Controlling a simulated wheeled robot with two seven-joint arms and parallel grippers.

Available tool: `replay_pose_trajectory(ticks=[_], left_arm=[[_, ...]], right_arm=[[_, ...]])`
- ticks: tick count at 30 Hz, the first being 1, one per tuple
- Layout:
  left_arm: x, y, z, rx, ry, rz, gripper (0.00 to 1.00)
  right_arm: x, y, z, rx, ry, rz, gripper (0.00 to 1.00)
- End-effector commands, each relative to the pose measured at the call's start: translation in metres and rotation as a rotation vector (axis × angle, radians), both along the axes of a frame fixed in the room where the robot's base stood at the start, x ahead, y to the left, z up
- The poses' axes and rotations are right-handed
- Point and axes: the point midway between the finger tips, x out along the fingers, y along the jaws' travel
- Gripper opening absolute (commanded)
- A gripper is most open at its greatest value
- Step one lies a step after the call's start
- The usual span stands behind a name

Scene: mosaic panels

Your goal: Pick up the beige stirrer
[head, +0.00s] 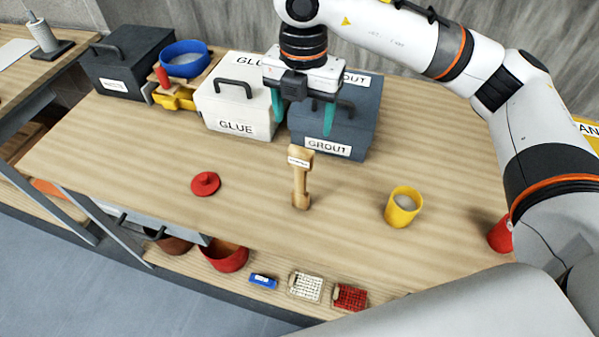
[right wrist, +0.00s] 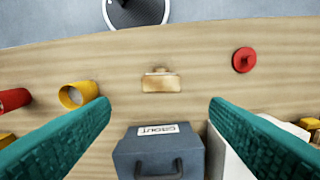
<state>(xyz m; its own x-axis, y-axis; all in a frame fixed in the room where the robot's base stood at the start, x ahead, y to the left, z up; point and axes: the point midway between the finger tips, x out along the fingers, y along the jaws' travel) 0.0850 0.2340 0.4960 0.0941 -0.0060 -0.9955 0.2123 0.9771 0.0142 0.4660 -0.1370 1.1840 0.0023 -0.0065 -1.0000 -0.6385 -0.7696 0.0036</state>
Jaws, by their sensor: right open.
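The beige stirrer (head: 301,183) stands upright on the wooden table, with a small white label near its top. In the right wrist view the stirrer (right wrist: 160,83) shows from above, between and beyond the fingertips. My right gripper (head: 303,116) is open, with its two teal fingers apart and nothing between them. In the head view it hangs in front of the GLUE and GROUT boxes, behind and above the stirrer, not touching it. My left gripper is not in view.
A grey GROUT box (head: 345,115) and a white GLUE box (head: 236,105) stand behind the stirrer. A yellow cup (head: 403,208) is to its right, a red lid (head: 205,184) to its left. A red cup (head: 499,236) stands farther right. Table around the stirrer is clear.

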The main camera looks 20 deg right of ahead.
Motion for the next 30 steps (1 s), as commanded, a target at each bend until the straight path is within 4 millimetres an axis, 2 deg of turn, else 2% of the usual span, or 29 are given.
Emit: replay_pose_trajectory(ticks=[1,6,13,17,21,30], left_arm=[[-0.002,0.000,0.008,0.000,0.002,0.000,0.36],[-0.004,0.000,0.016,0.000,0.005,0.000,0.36],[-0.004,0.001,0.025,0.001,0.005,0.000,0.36],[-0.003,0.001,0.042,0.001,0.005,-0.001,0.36],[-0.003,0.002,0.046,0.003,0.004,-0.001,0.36],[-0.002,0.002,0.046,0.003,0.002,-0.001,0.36]], right_arm=[[-0.001,0.000,-0.007,0.000,0.006,0.000,0.71],[-0.001,0.001,-0.034,0.004,0.005,0.002,0.71],[-0.002,0.002,-0.050,0.004,0.005,0.004,0.71],[-0.006,0.004,-0.068,0.004,0.007,0.005,0.71],[-0.005,0.005,-0.089,0.005,0.005,0.003,0.71],[-0.005,0.005,-0.097,0.006,0.001,0.005,0.71]])
